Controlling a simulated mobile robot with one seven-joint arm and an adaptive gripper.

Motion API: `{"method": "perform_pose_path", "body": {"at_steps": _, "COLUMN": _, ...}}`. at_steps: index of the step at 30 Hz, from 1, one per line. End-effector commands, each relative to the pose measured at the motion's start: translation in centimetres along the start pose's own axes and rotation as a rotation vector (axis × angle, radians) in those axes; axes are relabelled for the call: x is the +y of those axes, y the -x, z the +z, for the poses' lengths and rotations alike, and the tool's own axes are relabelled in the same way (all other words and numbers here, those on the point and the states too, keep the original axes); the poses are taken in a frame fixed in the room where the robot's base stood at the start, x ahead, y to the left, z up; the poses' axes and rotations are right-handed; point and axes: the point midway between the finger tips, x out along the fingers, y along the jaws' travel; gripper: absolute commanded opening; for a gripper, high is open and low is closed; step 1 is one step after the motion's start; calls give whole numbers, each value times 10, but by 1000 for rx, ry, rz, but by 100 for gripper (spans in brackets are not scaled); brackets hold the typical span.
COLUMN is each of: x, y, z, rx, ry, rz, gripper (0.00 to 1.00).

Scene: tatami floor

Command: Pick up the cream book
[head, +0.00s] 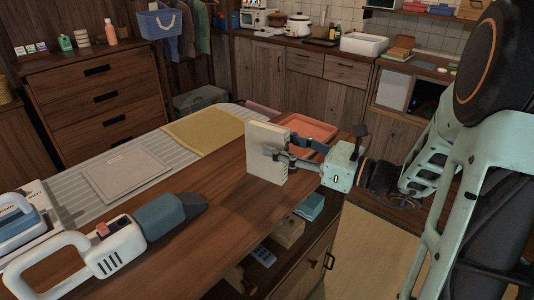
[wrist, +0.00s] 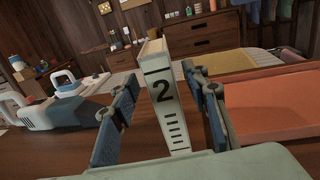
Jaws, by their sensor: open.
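The cream book (head: 264,150) stands upright on the brown wooden table, near its right edge in the head view. In the wrist view its spine (wrist: 165,105) faces me and bears a black "2" with short lines below. My gripper (head: 275,153) comes at it from the right. In the wrist view my gripper (wrist: 165,112) is open, with one finger on each side of the book. A gap shows between the left finger and the spine; the right finger is closer, and I cannot tell whether it touches.
An orange tray (head: 311,133) lies just behind the book. A yellow cloth (head: 205,128) and a grey flat folder (head: 127,173) lie farther left. A handheld vacuum (head: 120,243) lies at the front left. Bare tabletop surrounds the book's left and front.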

Motion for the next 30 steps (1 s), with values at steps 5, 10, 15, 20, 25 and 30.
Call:
{"method": "perform_pose_path", "body": {"at_steps": 5, "x": -2, "y": -29, "z": 0, "rx": 0, "ry": 1, "rz": 5, "gripper": 42}}
{"method": "perform_pose_path", "body": {"at_steps": 10, "x": -2, "y": -42, "z": 1, "rx": 1, "ry": 0, "rz": 2, "gripper": 42}}
{"method": "perform_pose_path", "body": {"at_steps": 15, "x": -2, "y": -42, "z": 1, "rx": 1, "ry": 0, "rz": 1, "gripper": 42}}
{"method": "perform_pose_path", "body": {"at_steps": 20, "x": -2, "y": -42, "z": 1, "rx": 1, "ry": 0, "rz": 1, "gripper": 30}}
{"method": "perform_pose_path", "body": {"at_steps": 25, "x": -2, "y": -42, "z": 1, "rx": 1, "ry": 0, "rz": 1, "gripper": 11}}
{"method": "perform_pose_path", "body": {"at_steps": 30, "x": -2, "y": -42, "z": 1, "rx": 1, "ry": 0, "rz": 1, "gripper": 0}}
